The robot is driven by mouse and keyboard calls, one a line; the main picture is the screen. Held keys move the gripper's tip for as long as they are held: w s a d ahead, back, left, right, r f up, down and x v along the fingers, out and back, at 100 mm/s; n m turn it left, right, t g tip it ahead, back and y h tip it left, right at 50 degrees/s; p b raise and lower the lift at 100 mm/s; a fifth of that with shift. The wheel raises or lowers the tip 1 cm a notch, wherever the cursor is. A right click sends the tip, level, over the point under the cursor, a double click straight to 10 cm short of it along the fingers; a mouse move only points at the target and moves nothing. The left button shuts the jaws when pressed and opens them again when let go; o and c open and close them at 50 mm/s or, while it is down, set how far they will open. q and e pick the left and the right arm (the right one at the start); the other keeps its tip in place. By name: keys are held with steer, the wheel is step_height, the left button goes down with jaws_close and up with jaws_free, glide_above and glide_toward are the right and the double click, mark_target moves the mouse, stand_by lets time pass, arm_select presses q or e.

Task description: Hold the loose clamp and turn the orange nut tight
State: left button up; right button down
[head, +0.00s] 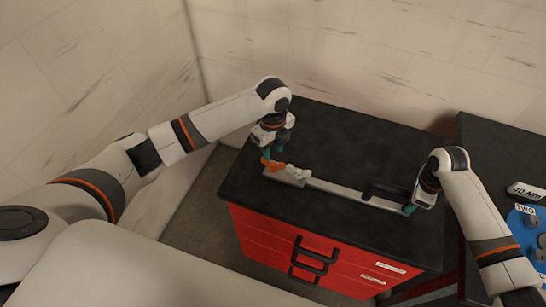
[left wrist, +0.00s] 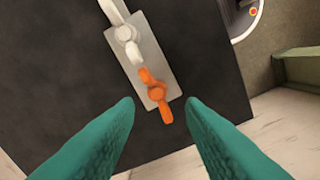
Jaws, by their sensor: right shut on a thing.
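The orange nut (head: 272,163) has two wings and sits at the left end of a long grey clamp bar (head: 340,189) on the black top. In the left wrist view the orange nut (left wrist: 156,93) lies on a grey plate (left wrist: 155,52) beside a white winged nut (left wrist: 125,34). My left gripper (head: 275,150) is open above the orange nut; its teal fingers (left wrist: 160,104) stand apart on either side of the nut's near end, not visibly touching it. My right gripper (head: 409,208) is shut at the bar's right end; its exact grip is partly hidden.
A black handle-like piece (head: 384,190) lies by the bar near my right gripper. The red drawer cabinet (head: 270,238) carries the black top, which is clear behind the bar.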

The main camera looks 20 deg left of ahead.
arm_select(q)
step_height(320, 180, up, 6)
steer(key=shift+r, duration=0.15)
arm_select(e)
steer(key=shift+d, duration=0.1)
steer(key=c, duration=1.1)
jaws_free()
steer(key=shift+o, duration=0.2)
